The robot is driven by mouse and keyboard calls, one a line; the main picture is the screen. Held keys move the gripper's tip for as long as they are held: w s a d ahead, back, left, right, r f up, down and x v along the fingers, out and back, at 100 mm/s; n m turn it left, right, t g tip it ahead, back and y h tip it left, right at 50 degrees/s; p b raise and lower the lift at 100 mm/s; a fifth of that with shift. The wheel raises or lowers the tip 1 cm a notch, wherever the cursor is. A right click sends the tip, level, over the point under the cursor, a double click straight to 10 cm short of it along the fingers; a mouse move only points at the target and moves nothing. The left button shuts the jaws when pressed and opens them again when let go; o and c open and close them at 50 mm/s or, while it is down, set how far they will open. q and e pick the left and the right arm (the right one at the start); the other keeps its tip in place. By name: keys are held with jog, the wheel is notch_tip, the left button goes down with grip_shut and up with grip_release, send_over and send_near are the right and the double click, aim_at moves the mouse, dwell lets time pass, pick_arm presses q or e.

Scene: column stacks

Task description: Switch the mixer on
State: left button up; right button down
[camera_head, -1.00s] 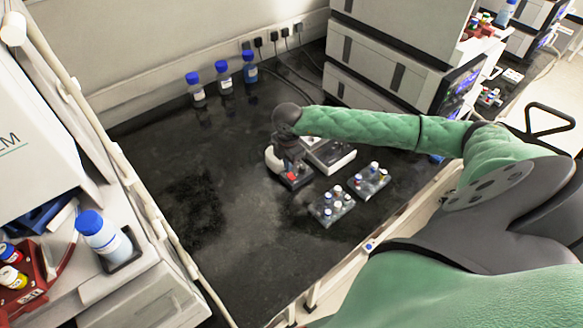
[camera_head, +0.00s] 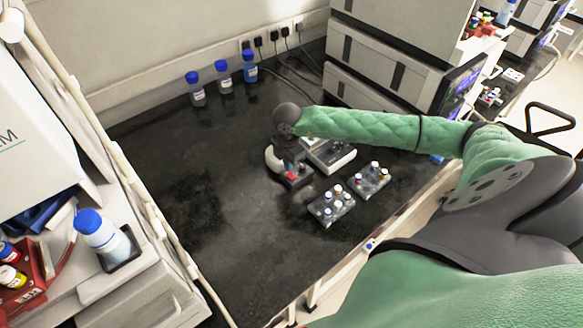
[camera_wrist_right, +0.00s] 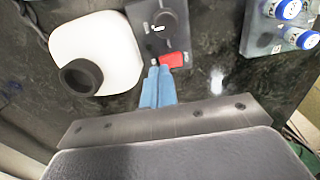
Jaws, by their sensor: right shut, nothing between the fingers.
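The mixer stands on the dark bench, with a white rounded body (camera_wrist_right: 105,45) carrying a black cup (camera_wrist_right: 80,77) and a dark control panel (camera_wrist_right: 150,20). Its red switch (camera_wrist_right: 172,60) sits at the panel's near edge; the red also shows in the head view (camera_head: 292,176). My right gripper (camera_wrist_right: 158,72) is shut and empty, its pale blue fingertips at the lower left edge of the red switch. I cannot tell whether they touch it. In the head view my right wrist and gripper (camera_head: 289,150) hide much of the mixer. My left gripper is out of view.
Two vial racks (camera_head: 331,205) (camera_head: 369,180) stand right of the mixer, and a flat white device (camera_head: 330,155) behind. Several blue-capped bottles (camera_head: 223,80) line the back wall. Stacked instruments (camera_head: 385,70) stand at the back right. The bench's left part is clear.

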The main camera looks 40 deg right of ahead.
jog(key=shift+f+b, duration=0.55)
jog(key=shift+f, duration=0.3)
dwell(0.5)
jog(key=shift+r, duration=0.15)
jog(key=shift+r+p, duration=1.05)
jog(key=shift+r, duration=1.35)
